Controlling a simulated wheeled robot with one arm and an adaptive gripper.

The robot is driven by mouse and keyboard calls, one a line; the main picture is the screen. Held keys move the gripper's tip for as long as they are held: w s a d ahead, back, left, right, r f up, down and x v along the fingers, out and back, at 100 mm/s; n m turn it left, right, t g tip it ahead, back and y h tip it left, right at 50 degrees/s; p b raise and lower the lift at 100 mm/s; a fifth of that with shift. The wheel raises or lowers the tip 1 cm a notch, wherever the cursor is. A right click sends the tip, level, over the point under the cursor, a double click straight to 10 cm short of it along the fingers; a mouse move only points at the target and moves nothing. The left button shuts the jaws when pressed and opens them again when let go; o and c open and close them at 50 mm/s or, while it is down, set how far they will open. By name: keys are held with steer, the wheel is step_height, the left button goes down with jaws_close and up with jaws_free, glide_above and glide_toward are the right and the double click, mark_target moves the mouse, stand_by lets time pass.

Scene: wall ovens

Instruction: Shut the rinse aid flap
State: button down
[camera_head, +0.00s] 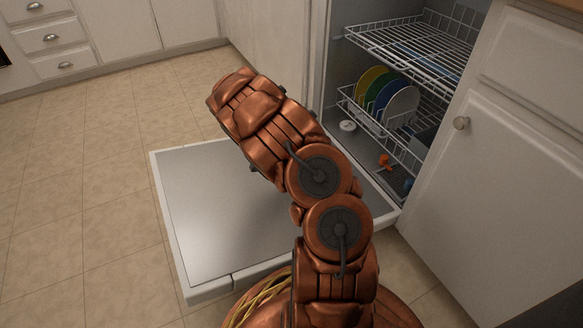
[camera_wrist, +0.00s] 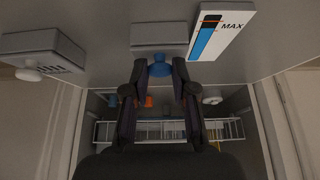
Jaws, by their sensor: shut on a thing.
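In the wrist view a grey flap (camera_wrist: 160,36) sits at the top middle, with a blue knob (camera_wrist: 160,69) at its lower edge. I take it for the rinse aid flap, as a white label (camera_wrist: 222,30) with a blue bar and "MAX" is beside it. My gripper (camera_wrist: 160,70) has its two fingertips on either side of the blue knob, shut on it. How far the flap stands open is hard to tell. In the head view the dishwasher door (camera_head: 195,205) lies open and flat; my arm hides the flap and gripper.
A grey box with a white knob (camera_wrist: 28,74) is at left in the wrist view. The dishwasher holds an upper rack (camera_head: 415,45) and a lower rack with several plates (camera_head: 402,105). A white cabinet door (camera_head: 500,170) stands at right. The tiled floor (camera_head: 80,210) at left is free.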

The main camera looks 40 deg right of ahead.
steer(key=c, duration=0.9)
jaws_free()
steer(key=v, duration=1.2)
steer(key=shift+r, duration=0.1)
